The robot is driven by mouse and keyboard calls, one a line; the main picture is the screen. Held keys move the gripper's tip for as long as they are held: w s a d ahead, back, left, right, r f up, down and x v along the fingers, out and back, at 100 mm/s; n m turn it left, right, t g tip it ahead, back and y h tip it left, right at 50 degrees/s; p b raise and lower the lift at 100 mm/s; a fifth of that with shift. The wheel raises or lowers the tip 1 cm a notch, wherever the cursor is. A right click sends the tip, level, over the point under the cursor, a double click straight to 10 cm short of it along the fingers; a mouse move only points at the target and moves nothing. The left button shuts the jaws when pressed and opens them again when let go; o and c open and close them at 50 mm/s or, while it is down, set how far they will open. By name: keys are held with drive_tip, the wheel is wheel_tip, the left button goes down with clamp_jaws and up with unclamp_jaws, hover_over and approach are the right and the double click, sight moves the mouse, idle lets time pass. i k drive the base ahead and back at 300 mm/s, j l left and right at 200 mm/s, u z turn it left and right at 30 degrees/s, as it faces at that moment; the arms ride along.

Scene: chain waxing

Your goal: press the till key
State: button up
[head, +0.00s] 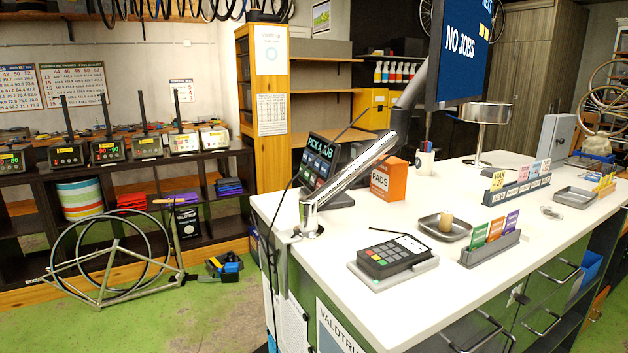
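A black keypad device (392,257) with several small keys, some coloured, lies on a grey base near the front edge of the white counter (345,285). It looks like a card terminal; which of its keys is the till key I cannot tell. A tilted dark touch screen (318,165) reading "PICK A JOB" stands farther back on the counter. No drawer or key is clearly marked as a till. My gripper is not in view, so its distance from the keypad and its state do not show.
An orange pads box (388,180), a tray with a tan cylinder (446,222) and a card holder (490,248) stand around the keypad. The counter's front strip is clear.

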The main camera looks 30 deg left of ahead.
sight(313, 178)
drive_tip(key=j+z, duration=0.15)
drive_tip(key=j, duration=0.65)
drive_tip(key=j+z, duration=0.15)
drive_tip(key=j, duration=0.65)
drive_tip(key=k+j+z, duration=0.15)
drive_tip(key=j, duration=0.6)
